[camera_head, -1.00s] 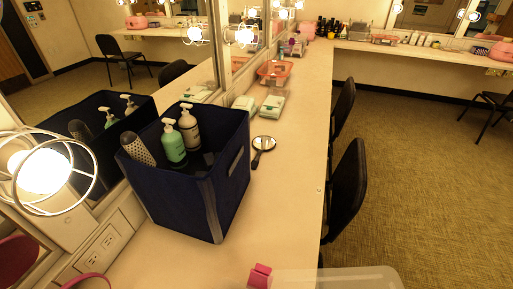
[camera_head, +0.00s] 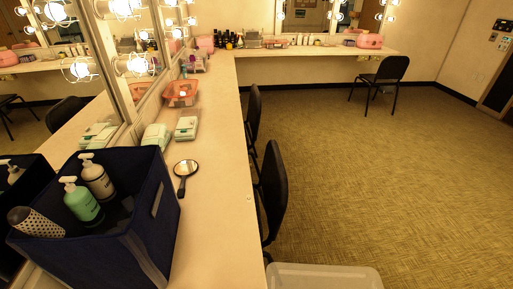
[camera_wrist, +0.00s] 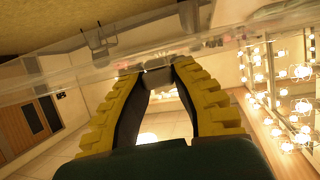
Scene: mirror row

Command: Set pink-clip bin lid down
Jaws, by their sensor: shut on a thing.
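A clear, see-through plastic lid (camera_head: 325,277) shows at the bottom edge of the head view, cut off by the frame. It appears over the floor, just right of the counter's edge. In the wrist view the clear lid (camera_wrist: 85,58) crosses the upper part of the picture as a tilted sheet with a rim. My gripper (camera_wrist: 160,72), with yellow ridged fingers, is closed in on the lid's edge, with a small greyish part between the fingertips. No pink clip shows in either current view. My gripper is outside the head view.
The long counter (camera_head: 215,215) holds a navy bin (camera_head: 150,235) with bottles, a hand mirror (camera_head: 185,174), pale green boxes (camera_head: 186,128) and an orange basket (camera_head: 181,92). Black chairs (camera_head: 272,200) stand along its right side. The carpet (camera_head: 370,160) to the right is open.

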